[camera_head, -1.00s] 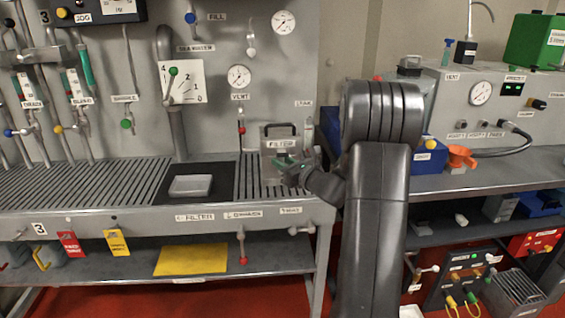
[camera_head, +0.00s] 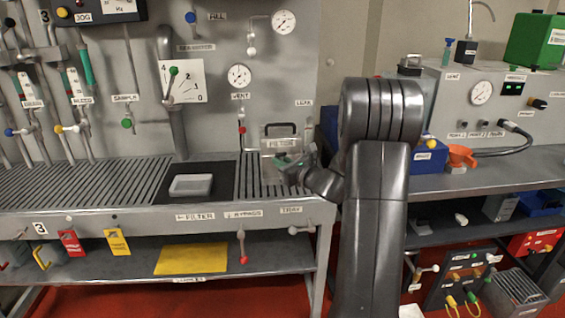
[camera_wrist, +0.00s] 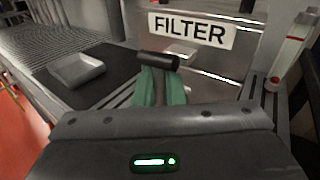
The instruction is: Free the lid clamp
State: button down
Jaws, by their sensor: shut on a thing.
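The filter housing (camera_head: 279,131) stands at the back of the bench, just left of my arm. In the wrist view its front carries a FILTER label (camera_wrist: 193,30). A dark cylindrical clamp handle (camera_wrist: 158,60) sticks out below that label. My gripper (camera_wrist: 161,75) has its green fingers shut on this handle. In the head view my gripper (camera_head: 284,161) is at the lower front of the housing, and my wrist partly hides the hold. A pale metal piece shows just behind the handle. Whether the clamp is latched or loose I cannot tell.
A light grey tray (camera_head: 191,185) sits on a dark mat left of my gripper, also in the wrist view (camera_wrist: 78,70). A tube with a red fitting (camera_wrist: 273,83) stands close right of the housing. Valves and gauges line the back panel. The slatted bench at left is clear.

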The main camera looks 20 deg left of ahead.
jog(key=n+h, duration=0.1)
jog(key=a+n+h, duration=0.1)
jog(key=s+n, duration=0.1)
jog(key=shift+a+f+n+h+p, duration=0.15)
jog(key=shift+a+n+h+p, duration=0.15)
jog(key=shift+n+h+p, duration=0.1)
jog(key=n+h, duration=0.1)
jog(key=n+p, duration=0.1)
jog(key=a+f+h+p, duration=0.1)
jog(key=shift+s+n+h, duration=0.3)
jog(key=shift+n, duration=0.1)
jog(key=h+p, duration=0.1)
jog(key=n+h+p, duration=0.1)
jog(key=shift+s+a+f+t+p, duration=0.2)
jog(key=shift+f+t+p, duration=0.1)
jog(key=shift+t, duration=0.1)
jog(key=shift+w+f+n+p, duration=0.1)
jog(key=shift+f+n+p, duration=0.2)
jog(key=shift+n+p, duration=0.2)
jog(key=shift+f+h, duration=0.1)
jog(key=shift+h, duration=0.2)
jog(key=shift+a+f+n+t+h+p, duration=0.1)
jog(key=shift+f+n+t+h+p, duration=0.25)
jog(key=shift+p, duration=0.65)
jog(key=shift+f+n+t+h+p, duration=0.4)
jog(key=shift+n+h+p, duration=0.25)
jog(key=shift+p, duration=0.9)
jog(key=c, duration=1.6)
grip_release()
jog(key=shift+c, duration=0.2)
